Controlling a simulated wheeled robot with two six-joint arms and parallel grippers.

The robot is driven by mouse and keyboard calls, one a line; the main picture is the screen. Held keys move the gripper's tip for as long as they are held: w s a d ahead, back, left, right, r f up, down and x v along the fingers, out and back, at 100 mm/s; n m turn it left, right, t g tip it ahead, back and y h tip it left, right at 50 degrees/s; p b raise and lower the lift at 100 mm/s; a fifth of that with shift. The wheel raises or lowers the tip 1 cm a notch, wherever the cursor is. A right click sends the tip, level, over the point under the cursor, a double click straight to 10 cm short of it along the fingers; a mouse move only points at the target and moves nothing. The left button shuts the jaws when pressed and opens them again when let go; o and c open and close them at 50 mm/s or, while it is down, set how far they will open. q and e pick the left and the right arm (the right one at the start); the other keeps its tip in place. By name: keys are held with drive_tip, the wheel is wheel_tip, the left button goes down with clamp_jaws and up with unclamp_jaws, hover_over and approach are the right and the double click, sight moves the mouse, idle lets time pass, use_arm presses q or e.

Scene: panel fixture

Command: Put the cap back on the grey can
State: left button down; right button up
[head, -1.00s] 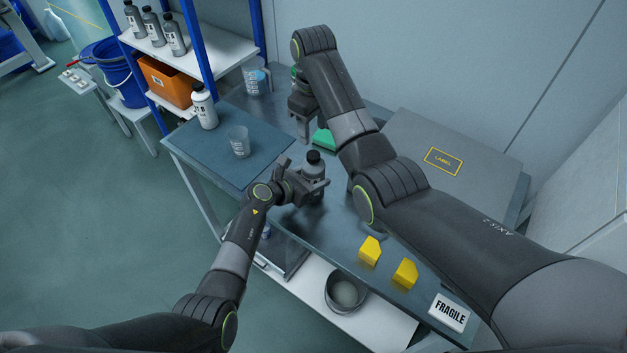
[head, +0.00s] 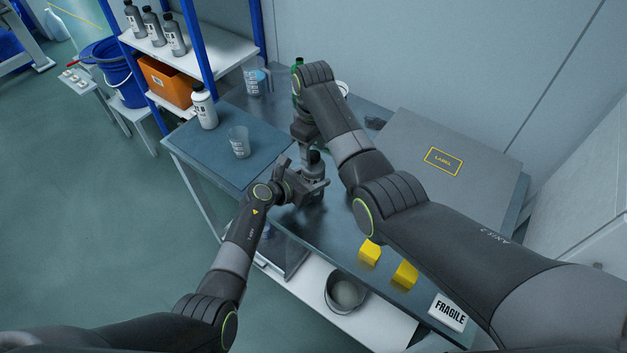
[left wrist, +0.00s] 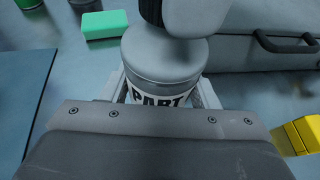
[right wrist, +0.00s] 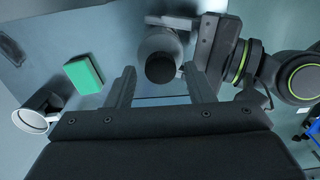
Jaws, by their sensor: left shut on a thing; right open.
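The grey can (left wrist: 163,62), with a white label reading "PART", stands upright on the bench. My left gripper (head: 312,187) is shut around its body. A black ridged cap (right wrist: 160,68) is at the top of the can; whether it is fully seated I cannot tell. My right gripper (right wrist: 160,85) is open, its two fingers either side of the cap in the right wrist view and not visibly closed on it. In the head view the right gripper (head: 311,150) is just over the can and partly hides it.
A green block (right wrist: 83,73) and a white-rimmed cup (right wrist: 33,121) are behind the can. Yellow blocks (head: 404,275) lie at the front right. A clear beaker (head: 239,142) and white bottle (head: 203,106) stand left on the blue mat. A grey case (head: 450,130) fills the right.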

drive_tip(key=shift+f, duration=0.45)
drive_tip(key=c, duration=1)
drive_tip(key=m, duration=0.8)
drive_tip(key=o, duration=1.1)
drive_tip(key=shift+o, duration=0.2)
drive_tip(key=shift+r, duration=0.15)
wheel_tip(320, 180, up, 7)
drive_tip(key=shift+r, duration=0.1)
